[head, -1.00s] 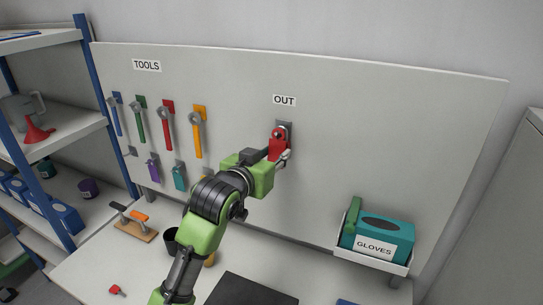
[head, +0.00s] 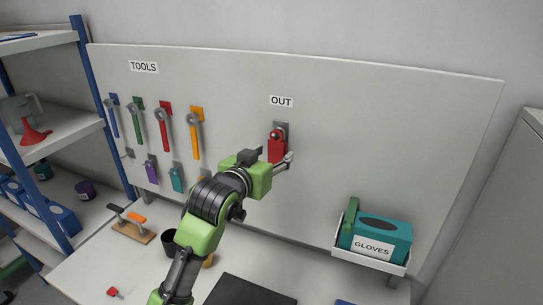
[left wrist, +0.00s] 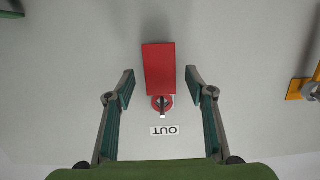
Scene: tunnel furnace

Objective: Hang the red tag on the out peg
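The red tag (head: 277,149) hangs upright against the board at the out peg (head: 279,133), below the OUT label (head: 281,101). In the left wrist view, which is upside down, the ring of the red tag (left wrist: 161,101) sits around the out peg (left wrist: 163,111). My left gripper (head: 281,163) is just in front of the tag. In the left wrist view my left gripper (left wrist: 160,72) is open, one finger on each side of the tag with clear gaps. My right gripper is not in view.
Several wrenches (head: 165,128) hang at the left under the TOOLS label (head: 144,67). A teal glove box (head: 380,232) sits in a white holder at the lower right. A dark cup (head: 171,240) and a dark mat (head: 245,289) are on the bench. The board around the peg is clear.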

